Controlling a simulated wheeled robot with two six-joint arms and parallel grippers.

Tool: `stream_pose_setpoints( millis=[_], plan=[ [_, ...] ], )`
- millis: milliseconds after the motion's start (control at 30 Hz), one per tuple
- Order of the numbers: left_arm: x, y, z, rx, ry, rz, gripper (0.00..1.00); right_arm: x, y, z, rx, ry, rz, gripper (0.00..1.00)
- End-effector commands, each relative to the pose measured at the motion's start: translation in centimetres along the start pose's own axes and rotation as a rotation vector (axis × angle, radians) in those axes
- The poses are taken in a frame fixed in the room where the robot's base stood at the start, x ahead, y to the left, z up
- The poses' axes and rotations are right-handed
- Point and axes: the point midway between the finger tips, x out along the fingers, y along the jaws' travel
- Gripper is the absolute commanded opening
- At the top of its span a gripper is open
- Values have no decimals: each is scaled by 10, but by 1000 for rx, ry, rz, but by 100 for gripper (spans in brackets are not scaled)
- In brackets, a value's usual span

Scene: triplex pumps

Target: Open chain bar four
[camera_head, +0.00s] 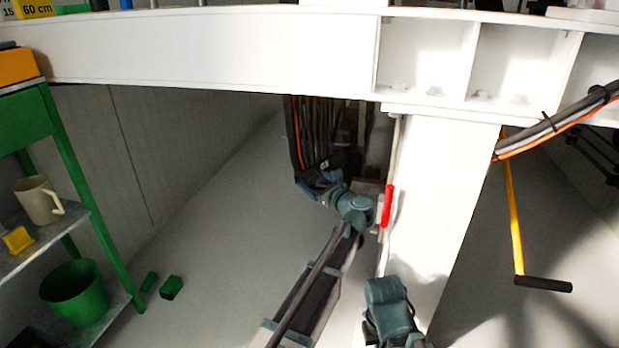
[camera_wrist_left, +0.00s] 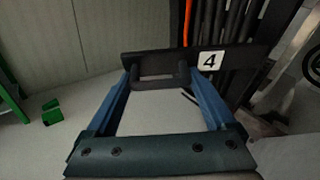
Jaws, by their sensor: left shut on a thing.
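Chain bar four is a dark flat bar (camera_wrist_left: 230,56) with a white label (camera_wrist_left: 210,61) reading 4 in the left wrist view. A dark handle (camera_wrist_left: 157,82) sticks out from it towards my camera. My left gripper (camera_head: 318,186) is under the white beam, in front of dark hanging cables in the head view. In the left wrist view its two blue fingers (camera_wrist_left: 158,76) reach the handle's two sides and are shut on it. In the head view the bar is mostly hidden behind the gripper.
A white beam (camera_head: 210,45) crosses above, and a white post (camera_head: 440,190) stands close right of my left arm. Dark cables (camera_head: 318,135) hang behind the gripper. A red handle (camera_head: 387,205) is on the post's edge.

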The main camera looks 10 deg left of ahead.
Motion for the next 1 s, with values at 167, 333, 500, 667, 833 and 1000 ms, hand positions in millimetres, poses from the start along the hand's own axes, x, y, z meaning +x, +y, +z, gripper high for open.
stream_pose_setpoints(
  millis=[167,333,500,667,833,1000],
  plan=[
    [-5,-3,-1,-15,-2,42,0,-2,0,0,0,0,0,0],
    [-8,-3,-2,-19,-2,58,0,-2,0,0,0,0,0,0],
    [-8,-2,-2,-20,-2,61,0,-2,0,0,0,0,0,0],
    [-8,-2,-2,-20,-2,61,0,-2,0,0,0,0,0,0],
    [-8,-2,-2,-19,-2,61,100,-2,0,0,0,0,0,0],
    [-8,-2,-2,-19,-2,59,100,-2,0,0,0,0,0,0]
  ],
)
